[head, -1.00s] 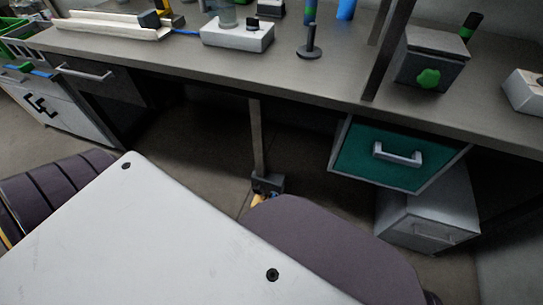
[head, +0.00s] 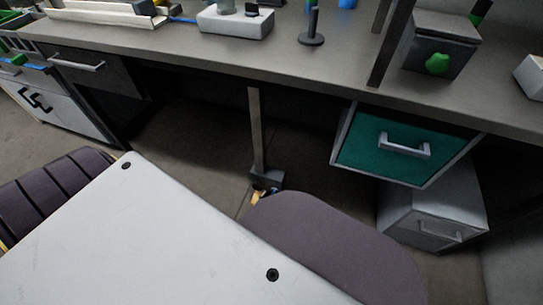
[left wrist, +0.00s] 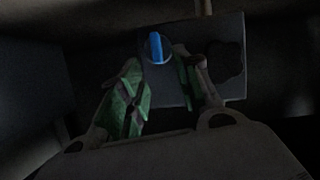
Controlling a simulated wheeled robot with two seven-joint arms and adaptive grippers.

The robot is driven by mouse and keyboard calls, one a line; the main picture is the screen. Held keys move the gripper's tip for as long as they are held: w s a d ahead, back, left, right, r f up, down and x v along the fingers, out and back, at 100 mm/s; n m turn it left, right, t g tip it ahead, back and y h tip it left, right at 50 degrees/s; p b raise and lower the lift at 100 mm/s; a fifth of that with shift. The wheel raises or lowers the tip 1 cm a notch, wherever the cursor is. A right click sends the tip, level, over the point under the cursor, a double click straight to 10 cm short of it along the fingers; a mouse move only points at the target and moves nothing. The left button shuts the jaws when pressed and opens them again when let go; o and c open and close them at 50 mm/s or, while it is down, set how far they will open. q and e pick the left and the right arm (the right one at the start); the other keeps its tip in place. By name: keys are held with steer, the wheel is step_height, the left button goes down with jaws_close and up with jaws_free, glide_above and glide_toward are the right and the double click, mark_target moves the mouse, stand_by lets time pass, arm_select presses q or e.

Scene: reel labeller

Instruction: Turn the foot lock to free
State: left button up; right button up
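In the left wrist view, the foot lock shows as a blue knob (left wrist: 157,47) on a round base, its bar close to upright in the picture. It sits on a grey box-like foot (left wrist: 176,93). My left gripper (left wrist: 158,62) is open, with one green-padded finger at each side below the knob. I see no clear contact, and the gap to the knob is hard to judge. In the head view, the dark foot (head: 266,178) stands at the bottom of a post under the bench. Only small bits near it show there, partly hidden. My right gripper is not in view.
A dark lobed knob (left wrist: 226,60) sits on the foot, right of my fingers. A bench top (head: 200,62) spans above. A teal drawer (head: 370,140) and a grey cabinet (head: 440,205) stand right of the post. The floor left of the post is clear.

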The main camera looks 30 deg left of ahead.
mark_target(273, 193)
arm_select(q)
steer(key=shift+b+x, duration=0.85)
steer(key=shift+x, duration=1.15)
